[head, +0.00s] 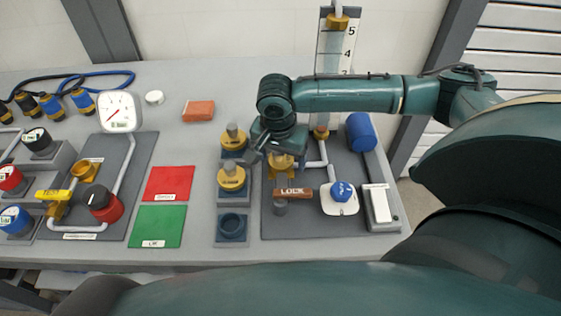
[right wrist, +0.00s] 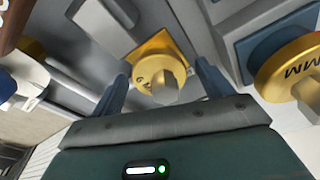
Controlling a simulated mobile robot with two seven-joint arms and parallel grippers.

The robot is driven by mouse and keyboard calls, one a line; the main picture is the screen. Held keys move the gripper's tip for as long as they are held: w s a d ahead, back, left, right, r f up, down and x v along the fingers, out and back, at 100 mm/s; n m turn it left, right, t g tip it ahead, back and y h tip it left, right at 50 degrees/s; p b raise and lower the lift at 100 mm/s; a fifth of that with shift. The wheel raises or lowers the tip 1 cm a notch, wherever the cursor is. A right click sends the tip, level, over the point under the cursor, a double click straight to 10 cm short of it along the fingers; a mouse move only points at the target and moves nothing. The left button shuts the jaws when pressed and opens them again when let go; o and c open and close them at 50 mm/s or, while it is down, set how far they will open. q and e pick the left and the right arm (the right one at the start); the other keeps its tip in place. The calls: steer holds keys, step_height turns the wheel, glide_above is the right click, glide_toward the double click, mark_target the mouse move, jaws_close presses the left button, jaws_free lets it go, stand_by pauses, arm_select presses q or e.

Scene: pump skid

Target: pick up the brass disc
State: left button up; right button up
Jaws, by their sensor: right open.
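A brass disc (right wrist: 158,78) with a grey knob and lettering sits over a square brass base in the right wrist view. In the head view the brass fitting (head: 282,162) is partly hidden under my right gripper (head: 275,150). My right gripper's two blue fingers (right wrist: 160,88) are open, one on either side of the disc in the picture; contact cannot be told. Another lettered brass disc (head: 231,178) sits on a blue holder, also visible in the right wrist view (right wrist: 292,68). A further brass disc (head: 233,138) sits behind it. My left gripper is not in view.
An empty blue holder (head: 232,226) stands at the front. A brown LOCK handle (head: 292,192), a blue knob (head: 342,191) and a blue cylinder (head: 361,131) crowd the right plate. Red (head: 169,183) and green (head: 157,226) mats lie left.

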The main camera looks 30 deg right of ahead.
steer(key=shift+f, duration=0.1)
steer(key=shift+c, duration=0.2)
steer(key=c, duration=1.1)
step_height(320, 180, up, 9)
steer(key=shift+r, duration=0.55)
